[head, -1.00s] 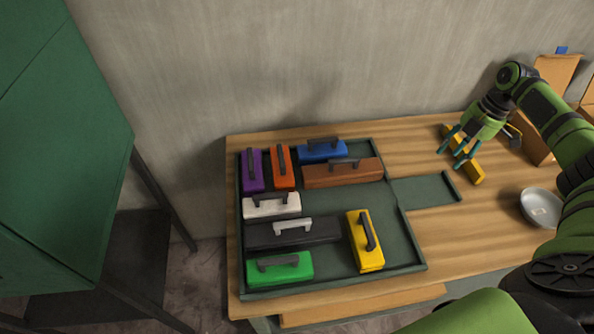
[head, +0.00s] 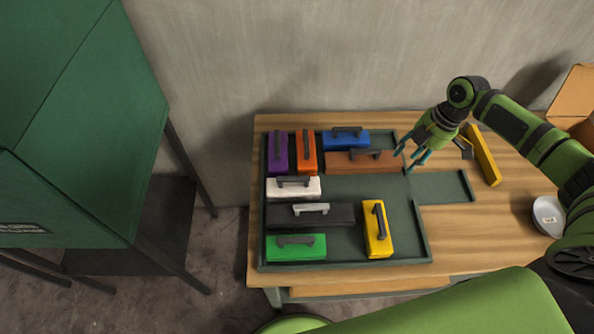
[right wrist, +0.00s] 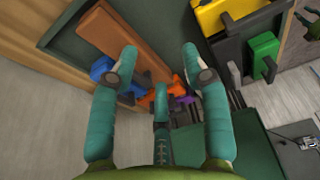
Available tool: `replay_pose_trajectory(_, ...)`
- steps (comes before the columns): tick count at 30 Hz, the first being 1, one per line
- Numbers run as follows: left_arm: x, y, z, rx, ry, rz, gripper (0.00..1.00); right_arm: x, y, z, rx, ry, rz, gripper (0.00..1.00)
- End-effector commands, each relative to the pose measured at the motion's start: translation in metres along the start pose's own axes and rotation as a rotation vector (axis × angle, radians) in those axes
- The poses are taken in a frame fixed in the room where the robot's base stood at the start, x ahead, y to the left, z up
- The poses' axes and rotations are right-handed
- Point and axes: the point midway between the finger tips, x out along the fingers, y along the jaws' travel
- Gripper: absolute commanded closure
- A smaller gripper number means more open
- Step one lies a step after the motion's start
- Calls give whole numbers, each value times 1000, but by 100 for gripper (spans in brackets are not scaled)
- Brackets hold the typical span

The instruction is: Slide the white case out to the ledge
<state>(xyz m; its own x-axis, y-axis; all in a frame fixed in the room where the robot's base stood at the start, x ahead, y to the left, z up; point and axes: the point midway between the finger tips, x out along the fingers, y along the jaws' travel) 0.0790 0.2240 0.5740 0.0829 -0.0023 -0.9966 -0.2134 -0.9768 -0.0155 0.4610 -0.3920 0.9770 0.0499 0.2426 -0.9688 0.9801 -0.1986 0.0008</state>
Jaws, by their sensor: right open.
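The white case (head: 294,189), with a dark handle on top, lies at the left side of the dark green tray (head: 344,263). It sits below the purple and orange cases and above the black one. The ledge (head: 445,188) is the flat green extension on the tray's right side. My right gripper (head: 410,161) is open and empty, above the tray's right edge by the brown case's right end. In the right wrist view its spread fingers (right wrist: 160,58) hold nothing. The white case cannot be made out there. My left gripper is not in view.
Purple (head: 279,152), orange (head: 306,150), blue (head: 346,139), brown (head: 362,161), black (head: 311,214), green (head: 296,247) and yellow (head: 377,229) cases share the tray. Tray floor right of the white case is clear. A yellow bar (head: 482,155) and bowl (head: 547,215) are at right.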

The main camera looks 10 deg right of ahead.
Motion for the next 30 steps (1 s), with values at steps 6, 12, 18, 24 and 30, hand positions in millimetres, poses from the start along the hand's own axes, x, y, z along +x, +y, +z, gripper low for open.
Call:
replay_pose_trajectory(6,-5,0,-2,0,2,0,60,9,0,-41,-4,2,1,53)
replay_pose_trajectory(12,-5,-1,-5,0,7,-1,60,19,0,-76,-4,3,0,53)
replay_pose_trajectory(18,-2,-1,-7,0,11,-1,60,29,0,-110,-4,3,1,53)
replay_pose_trajectory(24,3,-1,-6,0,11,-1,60,38,0,-145,-5,2,1,53)
replay_pose_trajectory(30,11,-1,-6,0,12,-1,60,48,0,-180,-5,1,1,53)
